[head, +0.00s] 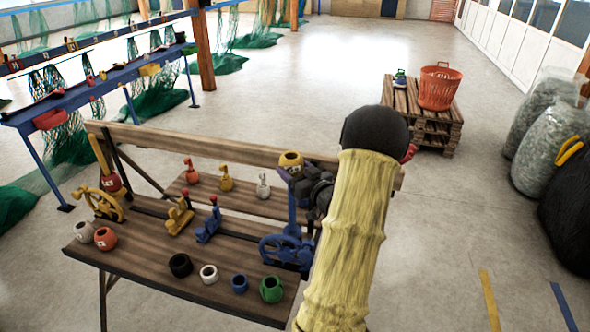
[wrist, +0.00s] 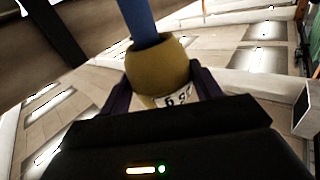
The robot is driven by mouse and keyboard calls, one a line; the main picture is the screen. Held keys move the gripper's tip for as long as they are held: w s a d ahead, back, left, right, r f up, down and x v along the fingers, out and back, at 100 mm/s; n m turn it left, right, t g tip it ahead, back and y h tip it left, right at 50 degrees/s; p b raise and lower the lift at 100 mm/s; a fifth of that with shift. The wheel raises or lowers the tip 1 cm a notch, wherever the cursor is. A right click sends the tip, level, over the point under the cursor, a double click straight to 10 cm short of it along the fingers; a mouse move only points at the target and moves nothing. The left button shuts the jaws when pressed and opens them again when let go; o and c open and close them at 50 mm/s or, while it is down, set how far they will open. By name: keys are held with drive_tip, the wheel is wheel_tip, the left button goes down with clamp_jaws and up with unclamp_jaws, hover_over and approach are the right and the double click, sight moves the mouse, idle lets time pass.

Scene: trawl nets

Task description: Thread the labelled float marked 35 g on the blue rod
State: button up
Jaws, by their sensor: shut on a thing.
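The ochre-yellow float (head: 291,158) is at the top of the blue rod (head: 292,207), which stands upright above a blue handwheel on the bench. In the wrist view the float (wrist: 158,68) carries a white label that appears upside down and seems to read 35 g. The blue rod (wrist: 138,20) meets the float's rod-side opening there; I cannot tell how far the rod is inside. In the head view no rod tip shows above the float. My gripper (wrist: 160,88) is shut on the float, with a dark purple finger on each side.
The wooden bench (head: 140,258) holds a blue handwheel (head: 287,250), a yellow handwheel (head: 98,205) and two lever fixtures. Loose floats, including white (head: 83,231), red (head: 105,238), black (head: 180,265) and green (head: 271,289), lie along the front. A pallet stack with an orange basket (head: 440,87) stands behind.

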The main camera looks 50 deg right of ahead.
drive_tip(key=shift+f+b, duration=0.5)
drive_tip(key=shift+f, duration=0.25)
drive_tip(key=o, duration=1.1)
drive_tip(key=shift+o, duration=0.2)
drive_tip(key=shift+s, duration=0.1)
drive_tip(key=b+v, duration=0.4)
drive_tip(key=v, duration=1.3)
drive_tip(key=shift+s, duration=0.15)
